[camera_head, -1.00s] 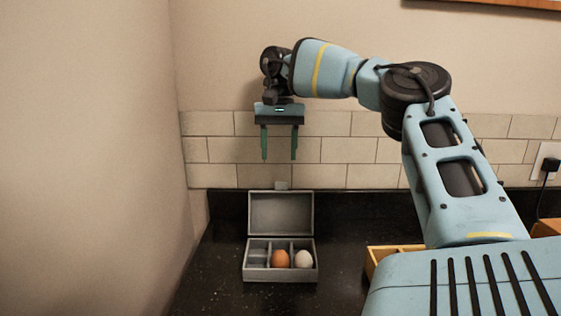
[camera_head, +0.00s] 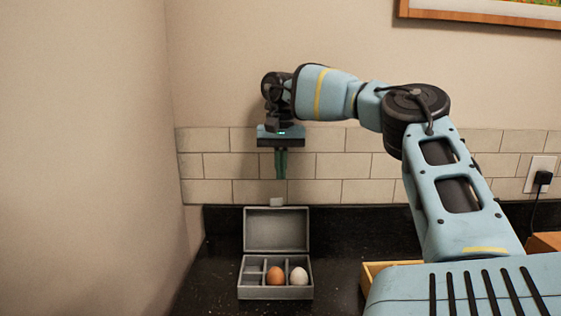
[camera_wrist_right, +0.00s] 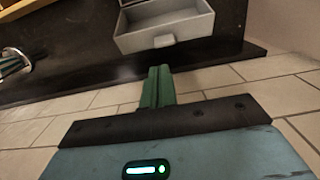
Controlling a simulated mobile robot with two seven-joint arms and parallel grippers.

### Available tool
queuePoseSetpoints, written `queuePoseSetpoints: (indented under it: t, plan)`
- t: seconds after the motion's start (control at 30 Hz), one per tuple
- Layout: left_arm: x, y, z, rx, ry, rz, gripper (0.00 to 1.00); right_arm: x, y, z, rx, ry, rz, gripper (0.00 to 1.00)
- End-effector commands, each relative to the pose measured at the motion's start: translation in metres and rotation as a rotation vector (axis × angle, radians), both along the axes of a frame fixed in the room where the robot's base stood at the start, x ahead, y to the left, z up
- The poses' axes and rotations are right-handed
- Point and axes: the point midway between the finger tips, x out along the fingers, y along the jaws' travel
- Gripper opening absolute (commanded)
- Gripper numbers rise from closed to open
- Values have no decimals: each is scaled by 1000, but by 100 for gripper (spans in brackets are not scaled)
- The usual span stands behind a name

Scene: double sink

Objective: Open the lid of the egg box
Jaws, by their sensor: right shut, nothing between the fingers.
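The grey egg box (camera_head: 276,292) stands on the dark counter in the head view. Its lid (camera_head: 276,230) is raised upright at the back, with a small tab (camera_head: 277,202) on its top edge. A brown egg (camera_head: 275,276) and a white egg (camera_head: 299,276) sit side by side in its compartments; the compartments at the left look empty. My right gripper (camera_head: 281,178) is above and behind the lid, apart from it, pointing down with its fingers shut and empty. The right wrist view shows the shut fingers (camera_wrist_right: 158,72) and the box's lid (camera_wrist_right: 165,27) beyond them. My left gripper is not in view.
A tiled backsplash (camera_head: 340,165) and wall are close behind the box. A side wall (camera_head: 90,150) is at the left. A wooden box (camera_head: 372,277) is to the right, partly hidden by my arm. An outlet with a black plug (camera_head: 542,178) is at the far right.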

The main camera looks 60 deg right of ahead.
Motion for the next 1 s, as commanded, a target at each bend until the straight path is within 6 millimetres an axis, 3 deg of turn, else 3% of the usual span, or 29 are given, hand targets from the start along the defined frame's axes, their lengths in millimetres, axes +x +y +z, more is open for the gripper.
queuePoseSetpoints:
  t: [0.2, 0.4, 1.0]
  plan:
    - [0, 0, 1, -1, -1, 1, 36, -1, 2, -36, 3, -1, 2, 0]
    - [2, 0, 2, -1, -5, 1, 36, -1, 3, -55, 1, -2, 1, 0]
    - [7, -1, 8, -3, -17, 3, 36, -2, 3, -54, -41, -23, 2, 0]
